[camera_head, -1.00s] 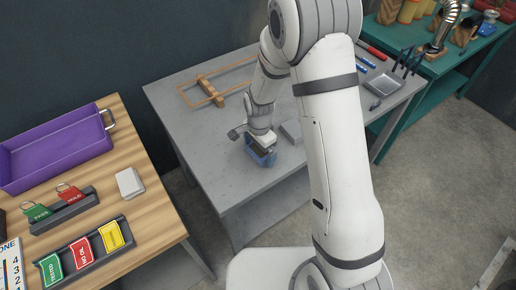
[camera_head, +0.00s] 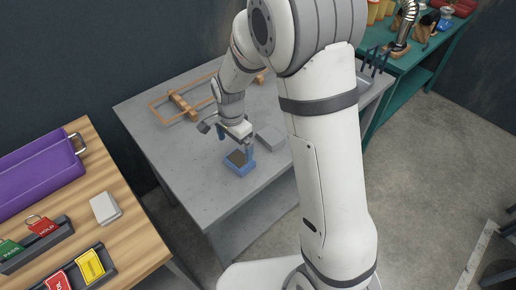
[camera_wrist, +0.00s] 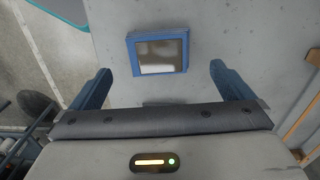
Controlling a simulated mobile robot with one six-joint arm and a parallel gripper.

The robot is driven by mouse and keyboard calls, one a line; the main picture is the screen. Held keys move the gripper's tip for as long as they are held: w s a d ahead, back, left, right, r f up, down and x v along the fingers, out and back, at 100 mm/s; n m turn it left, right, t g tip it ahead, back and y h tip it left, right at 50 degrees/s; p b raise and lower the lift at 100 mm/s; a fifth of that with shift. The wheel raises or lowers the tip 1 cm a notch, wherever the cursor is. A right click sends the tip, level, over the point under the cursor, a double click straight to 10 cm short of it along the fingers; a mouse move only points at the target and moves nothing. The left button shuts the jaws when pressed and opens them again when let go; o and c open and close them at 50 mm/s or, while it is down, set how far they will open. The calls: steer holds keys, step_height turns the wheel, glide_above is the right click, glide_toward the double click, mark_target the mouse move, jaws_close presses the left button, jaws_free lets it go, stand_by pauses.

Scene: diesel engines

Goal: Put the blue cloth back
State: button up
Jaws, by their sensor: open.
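A blue square item (camera_head: 240,163) with a grey middle lies on the grey table, near its front edge. In the wrist view it shows as a blue square (camera_wrist: 129,58) with a pale, shiny middle; it looks more like a shallow tray or holder than plain cloth, and I cannot tell if cloth is in it. No other blue cloth is clear. My gripper (camera_head: 236,145) is just above and behind it. Its blue fingers are wide apart and empty in the wrist view (camera_wrist: 160,70), with the item ahead of them, apart from both.
A grey block (camera_head: 270,138) lies right of my gripper on the grey table (camera_head: 190,165). A wooden frame (camera_head: 182,104) lies at the back. The wooden table at left holds a purple bin (camera_head: 40,178), a white folded stack (camera_head: 104,208) and coloured tags. A green bench (camera_head: 425,65) stands at back right.

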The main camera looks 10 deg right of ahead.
steer(key=s+d+r+n+t, duration=0.1)
steer(key=s+d+r+n, duration=0.4)
steer(key=s+d+r, duration=0.2)
steer(key=s+d+r+n+t, duration=0.2)
steer(key=s+d+r+n, duration=0.3)
steer(key=s+r, duration=0.5)
steer(key=s+d, duration=0.2)
steer(key=shift+s+d+r, duration=0.15)
steer(key=shift+s+r, duration=0.2)
steer(key=shift+r, duration=0.05)
